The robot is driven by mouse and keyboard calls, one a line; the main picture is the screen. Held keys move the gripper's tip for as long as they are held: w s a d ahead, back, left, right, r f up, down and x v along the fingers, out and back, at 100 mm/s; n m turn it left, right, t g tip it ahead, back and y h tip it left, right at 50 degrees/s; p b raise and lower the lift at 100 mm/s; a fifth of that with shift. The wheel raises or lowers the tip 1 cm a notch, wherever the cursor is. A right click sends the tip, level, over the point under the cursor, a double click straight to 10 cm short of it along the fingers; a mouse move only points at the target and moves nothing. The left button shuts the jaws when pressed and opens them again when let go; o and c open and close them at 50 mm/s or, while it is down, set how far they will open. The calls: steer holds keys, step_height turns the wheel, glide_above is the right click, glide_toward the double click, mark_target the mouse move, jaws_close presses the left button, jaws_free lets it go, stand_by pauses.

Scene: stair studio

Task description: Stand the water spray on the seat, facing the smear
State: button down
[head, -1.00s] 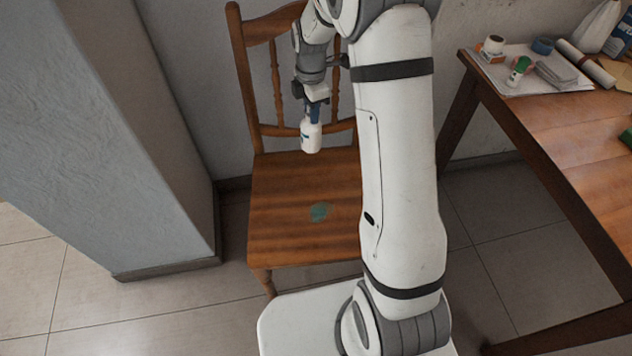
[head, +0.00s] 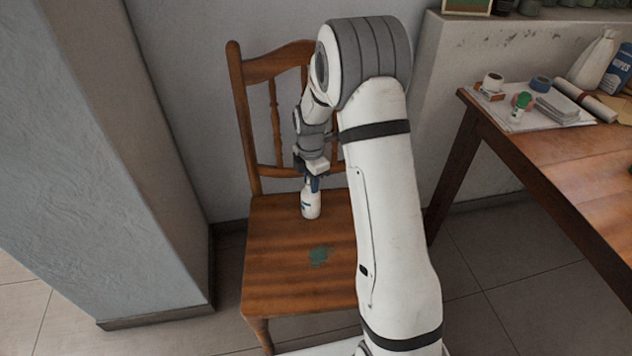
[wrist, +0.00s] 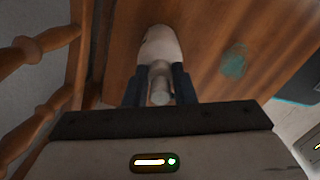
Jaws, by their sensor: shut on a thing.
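The water spray (head: 311,204) is a small white bottle with a blue mark, upright at the rear middle of the wooden chair seat (head: 275,285). Its base looks to be at the seat, but I cannot tell whether it touches. My gripper (head: 313,182) is shut on its upper part from above. In the wrist view the spray (wrist: 162,50) sits between the dark fingers of my gripper (wrist: 160,88). The green smear (head: 320,256) lies on the seat in front of the spray, and it also shows in the wrist view (wrist: 234,62). Which way the nozzle points is unclear.
The chair's spindled back (head: 275,130) rises behind the spray. A grey pillar (head: 130,180) stands to the left. A wooden table (head: 560,150) at the right holds paper, small jars, a roll and a wipes pack. The seat's front left is clear.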

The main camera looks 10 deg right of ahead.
steer(key=c, duration=1.2)
jaws_free()
steer(key=shift+f, duration=0.1)
step_height(320, 180, up, 12)
steer(key=p, duration=0.3)
steer(key=shift+f, duration=0.25)
steer(key=s+r+m, duration=0.9)
steer(key=s+m, duration=0.1)
steer(key=s, duration=0.4)
steer(key=s+d+m+t, duration=0.1)
steer(key=s+m, duration=1)
steer(key=s, duration=0.3)
steer(key=shift+s+d+r+m, duration=0.25)
steer(key=shift+s+r+m, duration=0.1)
steer(key=shift+s+m, duration=0.05)
